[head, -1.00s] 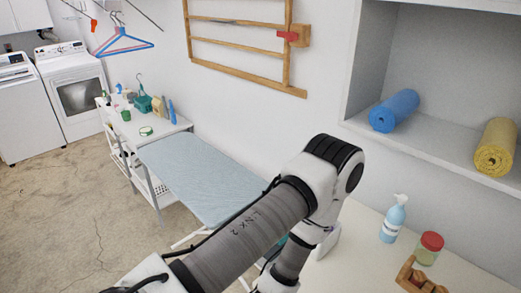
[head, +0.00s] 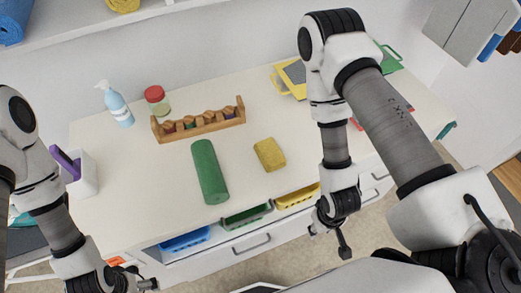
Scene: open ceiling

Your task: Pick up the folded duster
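A small yellow folded cloth, which looks like the folded duster (head: 269,154), lies on the white worktop (head: 330,135), to the right of a green roll (head: 209,172). My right gripper (head: 343,243) hangs in front of the worktop's front edge, to the right of and nearer than the duster, and apart from it. My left gripper (head: 146,285) is at the bottom left, low and only partly in frame, far from the duster. Both grippers are too small or cut off to tell whether they are open.
A wooden rack with small jars (head: 198,124) stands behind the roll. A blue pump bottle (head: 115,104) and a red-lidded jar (head: 157,100) are at the back left. A white box (head: 84,178) is at left. Blue, green and yellow bins (head: 245,215) sit under the front edge.

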